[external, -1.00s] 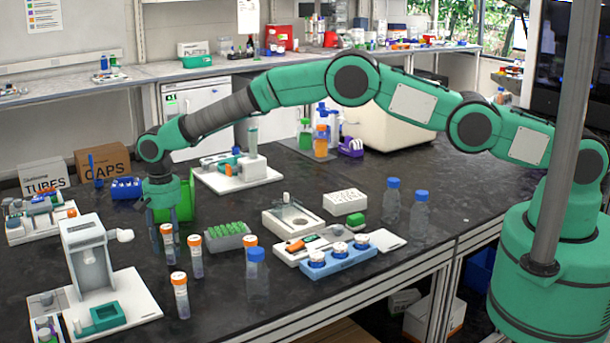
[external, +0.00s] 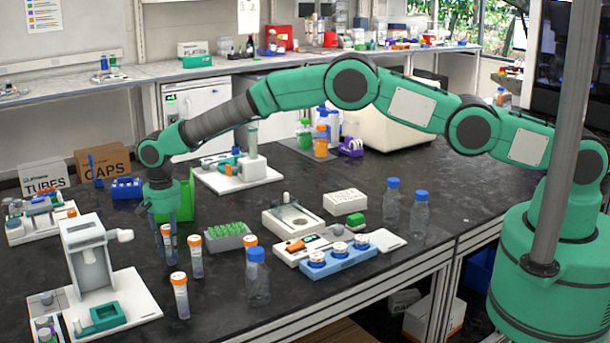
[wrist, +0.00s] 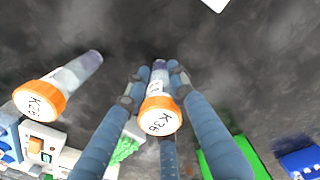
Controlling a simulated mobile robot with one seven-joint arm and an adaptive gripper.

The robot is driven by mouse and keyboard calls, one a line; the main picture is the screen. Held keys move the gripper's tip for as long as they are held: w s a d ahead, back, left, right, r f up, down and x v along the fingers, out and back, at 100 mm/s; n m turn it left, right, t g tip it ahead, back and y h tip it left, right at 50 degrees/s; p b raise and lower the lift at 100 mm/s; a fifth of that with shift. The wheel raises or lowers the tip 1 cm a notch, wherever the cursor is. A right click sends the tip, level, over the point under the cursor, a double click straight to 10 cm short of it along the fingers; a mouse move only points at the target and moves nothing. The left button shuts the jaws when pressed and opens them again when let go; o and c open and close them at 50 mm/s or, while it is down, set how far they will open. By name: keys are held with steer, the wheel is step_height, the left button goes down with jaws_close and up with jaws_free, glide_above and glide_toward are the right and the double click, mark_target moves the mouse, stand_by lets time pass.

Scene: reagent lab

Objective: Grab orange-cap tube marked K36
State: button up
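The orange-cap tube marked K36 (wrist: 161,115) is between the blue fingers of my gripper (wrist: 158,72) in the wrist view. The fingers are closed in around its body, with the cap facing the camera. In the external view my gripper (external: 168,240) points down around this tube, which is largely hidden by the fingers; its orange cap (external: 166,229) shows. I cannot tell whether its base touches the bench. A second orange-cap tube (wrist: 40,101), its mark starting with K2, lies to the left in the wrist view, apart from the fingers.
A green-topped rack (external: 227,236), a blue-cap bottle (external: 257,278) and a white device (external: 92,260) are nearby. A green box (external: 186,197) stands behind my gripper.

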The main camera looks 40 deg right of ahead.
mark_target(166, 227)
steer(key=shift+r, duration=0.2)
steer(key=shift+r, duration=1.7)
steer(key=s+d+r+p, duration=0.1)
steer(key=s+d, duration=1)
steer(key=shift+s+d, duration=0.15)
steer(key=shift+d, duration=0.05)
steer(key=shift+r, duration=0.1)
